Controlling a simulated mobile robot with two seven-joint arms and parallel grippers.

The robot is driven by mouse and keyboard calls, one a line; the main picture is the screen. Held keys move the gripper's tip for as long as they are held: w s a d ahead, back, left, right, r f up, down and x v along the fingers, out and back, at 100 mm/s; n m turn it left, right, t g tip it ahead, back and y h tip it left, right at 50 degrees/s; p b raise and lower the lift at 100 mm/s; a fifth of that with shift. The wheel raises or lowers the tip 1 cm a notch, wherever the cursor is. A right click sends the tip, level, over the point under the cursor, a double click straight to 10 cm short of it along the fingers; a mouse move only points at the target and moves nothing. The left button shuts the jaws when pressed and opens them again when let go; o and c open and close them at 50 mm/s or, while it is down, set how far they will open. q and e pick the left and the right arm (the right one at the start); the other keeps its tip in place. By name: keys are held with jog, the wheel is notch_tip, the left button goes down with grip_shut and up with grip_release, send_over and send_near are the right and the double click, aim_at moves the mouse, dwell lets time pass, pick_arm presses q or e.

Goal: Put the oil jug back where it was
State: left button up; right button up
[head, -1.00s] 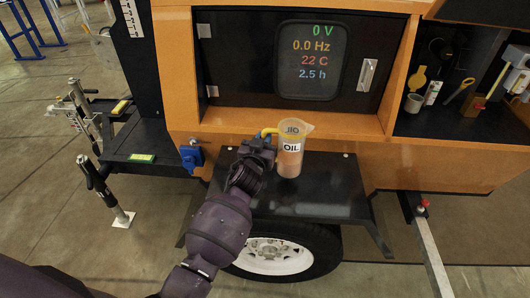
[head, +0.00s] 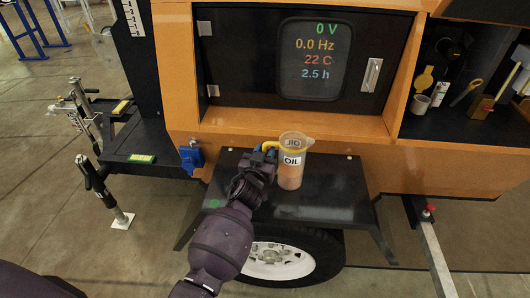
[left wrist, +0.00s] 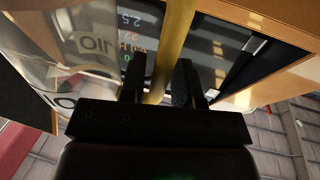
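The oil jug (head: 291,172), clear with an OIL label, amber contents and a yellow handle, is upright at the black fender (head: 335,195). Its base appears to be on or very near the fender top; contact is hard to tell. My left gripper (head: 268,152) is at the handle, left of the jug. The jug's clear body (left wrist: 85,55) fills the left of that view. My right gripper is not in view.
Behind is the orange housing with a display (head: 312,60). A shelf at the right holds a cup (head: 419,104) and tools. A blue socket (head: 191,157) is left of the fender. The fender's right half is clear.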

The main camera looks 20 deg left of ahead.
pick_arm(q)
jog(key=shift+o, duration=0.8)
jog(key=shift+r, duration=0.1)
jog(key=shift+r, duration=0.2)
jog(key=shift+s, duration=0.3)
jog(key=s+d+p, duration=0.1)
jog(key=s+p, duration=0.1)
jog(key=s, duration=0.9)
jog(key=shift+s, duration=0.2)
jog(key=s+a+f+g, duration=0.1)
jog(key=s+f+g, duration=0.1)
jog(key=s, duration=0.6)
jog(key=s+a+f+m+g+h, duration=0.1)
jog(key=s+a+f+g, duration=0.1)
jog(key=s+f, duration=0.3)
jog(key=s+a+f+m+g, duration=0.1)
jog(key=s+f+g, duration=0.2)
jog(key=s, duration=1)
jog(key=shift+a+f+h, duration=0.3)
jog(key=shift+a+f, duration=0.05)
